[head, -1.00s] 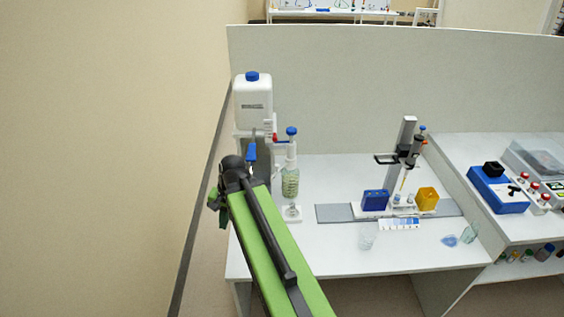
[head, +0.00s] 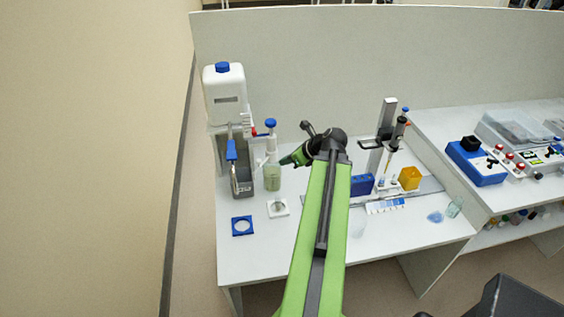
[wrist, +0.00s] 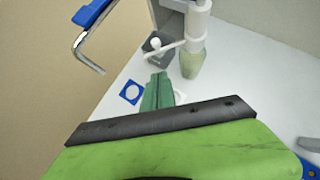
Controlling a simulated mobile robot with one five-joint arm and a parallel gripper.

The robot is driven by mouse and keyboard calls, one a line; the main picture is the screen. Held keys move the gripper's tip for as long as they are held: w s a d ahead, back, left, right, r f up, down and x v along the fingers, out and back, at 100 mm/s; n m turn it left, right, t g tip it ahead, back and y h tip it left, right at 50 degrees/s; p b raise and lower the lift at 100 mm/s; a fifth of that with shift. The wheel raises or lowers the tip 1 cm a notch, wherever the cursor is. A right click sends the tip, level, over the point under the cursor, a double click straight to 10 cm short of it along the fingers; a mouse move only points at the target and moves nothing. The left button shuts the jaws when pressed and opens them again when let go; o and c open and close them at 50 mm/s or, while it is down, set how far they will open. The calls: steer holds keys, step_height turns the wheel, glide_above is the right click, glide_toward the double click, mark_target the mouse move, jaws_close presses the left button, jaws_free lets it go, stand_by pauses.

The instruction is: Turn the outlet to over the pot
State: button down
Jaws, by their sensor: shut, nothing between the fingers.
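A dispenser bottle (head: 272,178) with greenish liquid, white top and blue cap stands at the back left. In the wrist view its white outlet arm (wrist: 166,49) points left towards a grey box (wrist: 153,58). A small grey round piece, perhaps the pot, sits on a white square plate (head: 285,210) in front of the bottle. In the wrist view my fingers mostly hide that plate. My gripper (head: 284,160) is shut and empty, at the bottle's right side, pointing left; it also shows in the wrist view (wrist: 158,76). I cannot tell if it touches the bottle.
A white canister (head: 225,97) with a blue-handled lever (head: 231,150) stands left of the bottle. A blue square ring (head: 242,226) lies in front. A pipette stand (head: 386,140) with blue and yellow boxes is at the right.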

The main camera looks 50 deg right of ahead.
mark_target(260, 165)
steer(key=b+x, duration=0.1)
steer(key=x, duration=0.2)
steer(key=w+r+b+x, duration=0.1)
steer(key=b+x, duration=0.1)
steer(key=x, duration=0.2)
steer(key=b+x, duration=0.1)
steer(key=x, duration=0.2)
steer(key=shift+w+r, duration=0.25)
steer(key=shift+w, duration=0.25)
steer(key=shift+s, duration=0.1)
